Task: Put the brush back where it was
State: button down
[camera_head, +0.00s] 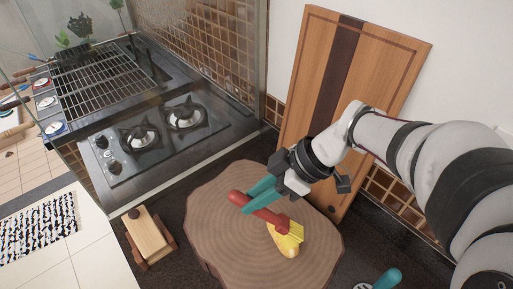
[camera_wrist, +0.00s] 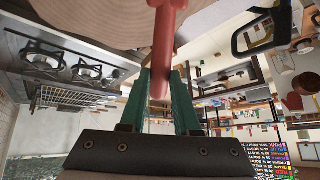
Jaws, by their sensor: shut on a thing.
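The brush (camera_head: 262,211) has a red handle and yellow bristles. My gripper (camera_head: 256,195), with teal fingers, is shut on the red handle above the round wooden slab (camera_head: 215,250). In the wrist view the red handle (camera_wrist: 163,45) runs between the two teal fingers (camera_wrist: 160,88); the bristles are out of that view.
A cutting board (camera_head: 310,75) leans on the wall behind my arm. A gas hob (camera_head: 150,160) and a grill rack (camera_head: 100,85) lie to the left. A small wooden box (camera_head: 147,235) stands left of the slab. A teal-handled item (camera_head: 386,279) lies at the lower right.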

jog(key=s+d+f+n+h, duration=0.45)
jog(key=s+n+h, duration=0.2)
jog(key=n, duration=0.35)
jog(key=s+a+f, duration=0.1)
jog(key=a+f, duration=0.1)
jog(key=a, duration=0.1)
jog(key=s+a+f, duration=0.1)
jog(key=a+f, duration=0.1)
jog(key=a, duration=0.1)
jog(key=s+a+f, duration=0.1)
jog(key=a+f, duration=0.1)
jog(key=a, duration=0.2)
jog(key=shift+s+a+f, duration=0.1)
jog(key=shift+f, duration=0.25)
notch_tip(320, 180, down, 4)
jog(key=shift+a+f, duration=0.1)
jog(key=shift+a, duration=0.05)
jog(key=shift+t, duration=0.3)
jog(key=c, duration=0.6)
grip_release()
jog(key=shift+c, duration=0.2)
